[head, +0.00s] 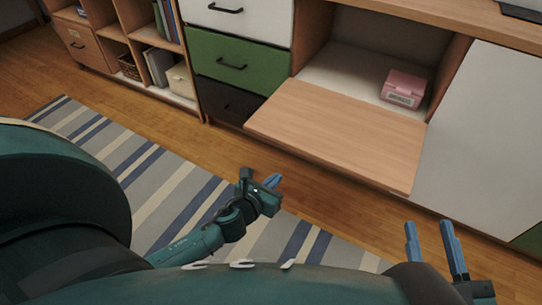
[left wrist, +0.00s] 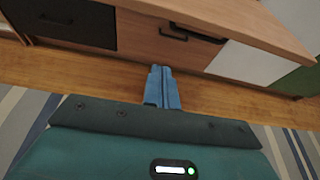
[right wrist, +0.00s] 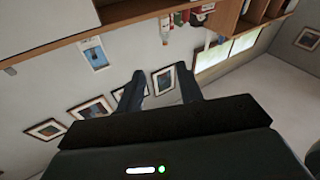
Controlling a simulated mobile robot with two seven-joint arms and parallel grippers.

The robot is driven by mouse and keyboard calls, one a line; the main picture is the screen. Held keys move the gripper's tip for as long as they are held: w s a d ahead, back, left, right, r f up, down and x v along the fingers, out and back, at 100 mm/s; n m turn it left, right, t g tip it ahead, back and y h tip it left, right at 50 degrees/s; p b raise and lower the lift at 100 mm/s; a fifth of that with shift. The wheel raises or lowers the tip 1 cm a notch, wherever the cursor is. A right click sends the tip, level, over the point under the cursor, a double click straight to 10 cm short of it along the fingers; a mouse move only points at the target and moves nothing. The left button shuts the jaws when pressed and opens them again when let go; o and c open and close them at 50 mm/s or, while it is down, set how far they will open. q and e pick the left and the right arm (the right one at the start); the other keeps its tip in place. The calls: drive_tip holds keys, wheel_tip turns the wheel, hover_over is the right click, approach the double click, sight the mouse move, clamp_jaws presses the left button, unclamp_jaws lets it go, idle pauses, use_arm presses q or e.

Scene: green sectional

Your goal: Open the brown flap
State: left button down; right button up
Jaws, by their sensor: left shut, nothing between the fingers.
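The brown flap (head: 345,130) is folded down and sticks out roughly level from the cabinet, with the compartment behind it open. A wooden panel edge also shows at the top of the left wrist view (left wrist: 240,22). My left gripper (head: 273,181) is shut and empty, in front of and below the flap's left part, apart from it. Its closed blue fingers show in the left wrist view (left wrist: 161,88). My right gripper (head: 432,240) is open and empty, fingers pointing up, at the lower right, clear of the flap.
A pink box (head: 403,88) stands inside the open compartment. Green (head: 232,60), white and black drawers are left of it, and a white door (head: 485,135) is right. A striped rug (head: 130,150) covers the floor. The right wrist view shows wall pictures (right wrist: 88,108) and a shelf.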

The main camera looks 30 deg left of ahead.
use_arm(q)
drive_tip(key=a+b+x, duration=0.1)
drive_tip(key=b+x, duration=0.3)
drive_tip(key=x, duration=0.5)
drive_tip(key=shift+w+d+r, duration=0.15)
drive_tip(key=shift+w+r, duration=0.05)
drive_tip(key=shift+r, duration=0.7)
drive_tip(key=shift+w+d+r, duration=0.15)
drive_tip(key=shift+w+r, duration=0.1)
drive_tip(key=shift+r, duration=0.65)
use_arm(e)
drive_tip(key=shift+a+f+m, duration=0.1)
drive_tip(key=shift+a+m, duration=0.2)
drive_tip(key=shift+a, duration=0.05)
